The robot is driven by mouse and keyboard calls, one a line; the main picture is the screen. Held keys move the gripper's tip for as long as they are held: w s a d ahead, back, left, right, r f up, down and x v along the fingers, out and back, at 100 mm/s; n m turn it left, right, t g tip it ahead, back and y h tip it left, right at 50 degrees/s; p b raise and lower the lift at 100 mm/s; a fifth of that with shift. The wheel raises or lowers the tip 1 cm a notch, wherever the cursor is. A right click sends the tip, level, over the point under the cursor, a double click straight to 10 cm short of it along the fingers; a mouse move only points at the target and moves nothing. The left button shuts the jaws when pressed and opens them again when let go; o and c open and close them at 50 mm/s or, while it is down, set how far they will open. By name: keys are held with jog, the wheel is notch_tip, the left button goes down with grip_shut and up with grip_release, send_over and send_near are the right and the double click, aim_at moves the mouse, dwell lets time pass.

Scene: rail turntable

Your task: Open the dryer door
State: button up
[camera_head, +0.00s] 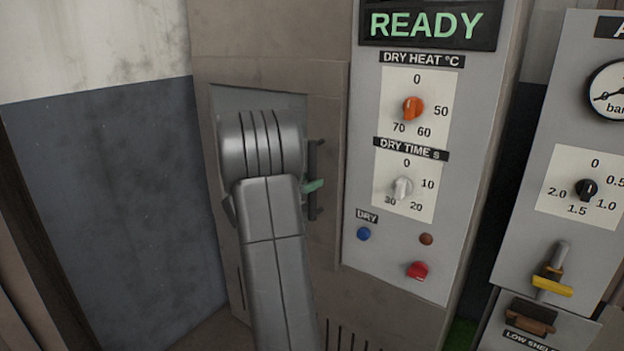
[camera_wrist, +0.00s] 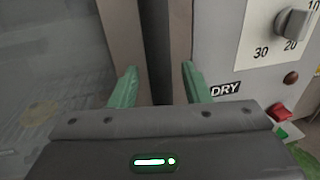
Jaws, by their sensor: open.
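The dryer door (camera_head: 262,97) is a grey panel set in a brown-grey frame in the head view, largely hidden behind my arm. In the wrist view a grey glassy panel (camera_wrist: 50,60) fills the left side. A dark upright handle (camera_head: 313,205) stands at the door's right edge in the head view. My gripper (camera_head: 313,186) is at the handle's height, with one green fingertip showing beside my arm. In the wrist view my gripper (camera_wrist: 156,72) is open, its green fingers on either side of a dark upright strip. I cannot tell whether they touch it.
Right of the door is the control panel (camera_head: 367,262) with a READY display (camera_head: 427,24), an orange heat knob (camera_head: 412,108), a pale time knob (camera_head: 402,187), a blue DRY button (camera_head: 364,234) and a red switch (camera_head: 417,270). Another gauge panel (camera_head: 560,120) stands farther right.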

jog(key=shift+x, duration=1.05)
grip_shut()
